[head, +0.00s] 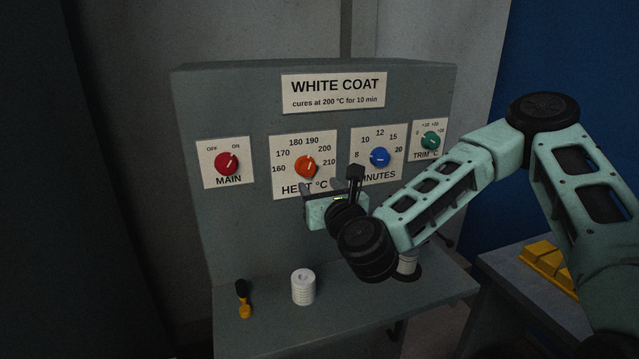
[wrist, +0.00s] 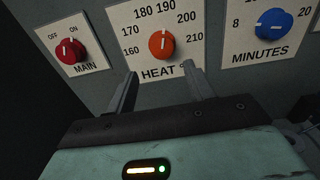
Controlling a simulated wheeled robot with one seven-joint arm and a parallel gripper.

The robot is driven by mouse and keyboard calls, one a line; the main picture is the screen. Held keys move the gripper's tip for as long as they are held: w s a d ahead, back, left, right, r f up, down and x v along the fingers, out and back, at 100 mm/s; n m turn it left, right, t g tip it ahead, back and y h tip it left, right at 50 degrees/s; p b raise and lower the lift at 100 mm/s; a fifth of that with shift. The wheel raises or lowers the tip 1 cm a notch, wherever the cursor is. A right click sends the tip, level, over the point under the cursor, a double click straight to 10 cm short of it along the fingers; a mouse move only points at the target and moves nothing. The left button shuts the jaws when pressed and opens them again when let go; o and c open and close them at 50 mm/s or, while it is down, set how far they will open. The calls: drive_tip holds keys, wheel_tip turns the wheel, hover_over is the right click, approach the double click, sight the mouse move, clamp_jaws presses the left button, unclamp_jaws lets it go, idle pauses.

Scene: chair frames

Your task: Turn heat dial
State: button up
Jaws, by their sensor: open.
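The orange heat dial (head: 306,166) sits on a white plate marked 160 to 210 on the grey cabinet. Its white mark points up and a little right in the head view, roughly toward 190 to 200; the exact setting is hard to read. The dial also shows in the wrist view (wrist: 161,45), just beyond and between the fingertips. My gripper (head: 332,182) is open and empty, in front of the plate and slightly below and right of the dial in the head view. Its two fingers (wrist: 160,71) appear apart from the dial and partly cover the word HEAT's line.
The red main dial (head: 227,164) is to the left; the blue minutes dial (head: 380,157) and green trim dial (head: 431,141) are to the right. A white ribbed cylinder (head: 303,287) and a black-and-yellow tool (head: 244,300) stand on the ledge below. A sign (head: 334,93) reads 200 °C for 10 min.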

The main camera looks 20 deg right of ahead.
sight(308, 171)
drive_tip(key=w+p, duration=0.1)
drive_tip(key=w, duration=0.7)
drive_tip(key=shift+w+d+r, duration=0.1)
drive_tip(key=shift+w+d, duration=0.05)
drive_tip(key=shift+w, duration=0.4)
drive_tip(key=shift+c, duration=0.6)
drive_tip(key=c, duration=0.5)
